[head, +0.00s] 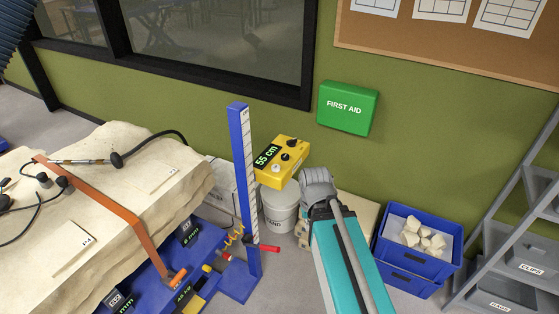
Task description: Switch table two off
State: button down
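A yellow control box (281,163) with a green "55 cm" readout, dark knobs and a pale round knob sits at the top of a blue upright post (244,180) with a white scale. The post stands at the right end of a blue table frame (208,243) carrying a large pale rock slab. Small dark readouts (188,238) sit on the frame. I cannot read a table number for certain. The grey end of my teal arm shows just right of the yellow box. My gripper's fingers do not show, so its state is hidden.
An orange strap (105,198) crosses the slab (150,165), with dark cables on it. A white bucket (279,211) stands behind the post. Blue crates (414,262) with pale rocks and a grey shelf rack (520,245) are at right. A green first aid box (347,108) hangs on the wall.

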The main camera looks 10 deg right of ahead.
aim_at(291, 143)
jog(key=z, duration=0.3)
jog(key=i, duration=0.85)
jog(key=u, duration=0.3)
